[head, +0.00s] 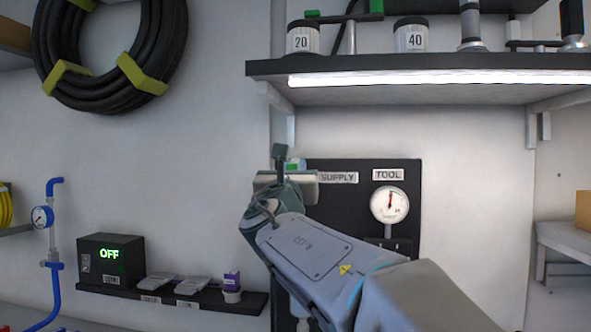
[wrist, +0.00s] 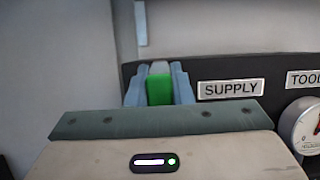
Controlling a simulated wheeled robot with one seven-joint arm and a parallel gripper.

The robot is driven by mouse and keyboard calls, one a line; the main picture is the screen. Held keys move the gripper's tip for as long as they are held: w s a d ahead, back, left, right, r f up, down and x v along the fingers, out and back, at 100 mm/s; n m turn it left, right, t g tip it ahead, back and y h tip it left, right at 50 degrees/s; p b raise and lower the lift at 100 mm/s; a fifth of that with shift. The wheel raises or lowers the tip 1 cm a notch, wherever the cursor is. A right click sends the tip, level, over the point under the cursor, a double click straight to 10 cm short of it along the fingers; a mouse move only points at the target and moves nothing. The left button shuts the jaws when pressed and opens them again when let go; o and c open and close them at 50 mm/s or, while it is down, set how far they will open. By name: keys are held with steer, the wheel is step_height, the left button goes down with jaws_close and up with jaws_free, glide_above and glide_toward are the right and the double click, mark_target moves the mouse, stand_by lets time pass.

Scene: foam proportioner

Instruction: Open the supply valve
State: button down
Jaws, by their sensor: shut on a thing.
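The supply valve's green handle (wrist: 160,90) shows between the two fingers of my gripper (wrist: 160,82) in the wrist view, just left of the SUPPLY label (wrist: 231,88). My gripper is shut on this handle. In the head view, a small green part of the handle (head: 294,165) shows behind my gripper (head: 282,158), at the upper left of the black panel (head: 360,175). My wrist and arm hide the valve body and most of the panel's left side. I cannot tell the handle's full angle.
A round gauge (head: 389,204) sits under the TOOL label (head: 388,175), right of my arm. A lit shelf (head: 420,68) overhangs the panel. A small ledge (head: 180,295) at lower left holds a black box reading OFF (head: 110,258).

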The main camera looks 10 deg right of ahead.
steer(key=c, duration=1.3)
jaws_free()
steer(key=b+v, duration=0.2)
steer(key=v, duration=1.2)
steer(key=shift+w+d, duration=0.1)
